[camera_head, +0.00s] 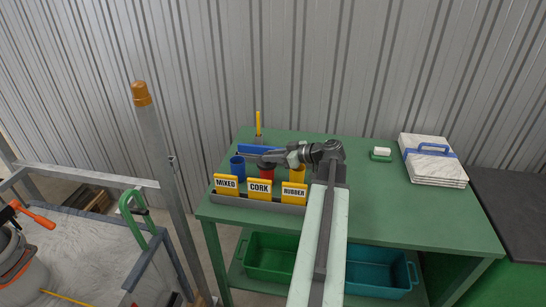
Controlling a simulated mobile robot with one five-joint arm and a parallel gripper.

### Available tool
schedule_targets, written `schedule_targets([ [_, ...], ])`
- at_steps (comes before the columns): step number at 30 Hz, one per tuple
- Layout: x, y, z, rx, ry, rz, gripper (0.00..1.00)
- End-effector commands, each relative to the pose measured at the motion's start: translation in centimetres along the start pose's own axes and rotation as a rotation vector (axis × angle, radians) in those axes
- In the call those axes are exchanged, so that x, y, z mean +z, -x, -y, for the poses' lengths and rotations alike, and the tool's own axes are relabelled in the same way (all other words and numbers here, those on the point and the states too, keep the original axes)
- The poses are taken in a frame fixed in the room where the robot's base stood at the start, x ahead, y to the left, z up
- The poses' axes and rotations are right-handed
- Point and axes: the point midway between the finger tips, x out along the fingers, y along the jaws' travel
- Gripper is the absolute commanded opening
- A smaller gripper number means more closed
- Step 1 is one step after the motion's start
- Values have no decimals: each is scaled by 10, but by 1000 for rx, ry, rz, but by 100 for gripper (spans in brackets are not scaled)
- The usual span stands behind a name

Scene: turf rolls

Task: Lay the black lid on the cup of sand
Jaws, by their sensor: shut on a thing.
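My gripper (268,160) reaches left over the green bench, just above or at the rim of a red cup (266,174). It is shut on a small dark thing, which looks like the black lid; at this size its outline merges with the dark jaws. I cannot tell whether it touches the cup. The cups' contents are hidden, so I cannot tell which holds sand.
A grey tray (262,202) with signs MIXED, CORK and RUBBER runs along the bench (420,230) front. A blue bar (258,150) and a yellow upright stick (258,124) are behind.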

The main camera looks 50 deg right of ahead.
Motion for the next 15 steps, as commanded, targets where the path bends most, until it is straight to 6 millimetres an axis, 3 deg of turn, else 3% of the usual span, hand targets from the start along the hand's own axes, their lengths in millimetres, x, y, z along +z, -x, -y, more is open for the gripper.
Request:
schedule_targets([
  [7, 5, -2, 0, 1, 0, 0, 0],
  [8, 5, -1, 0, 1, 0, 0, 27],
  [9, 5, -1, 0, 1, 0, 0, 38],
  [10, 5, -1, -1, 1, -1, 0, 43],
  [15, 5, -1, -1, 2, -1, 0, 43],
])
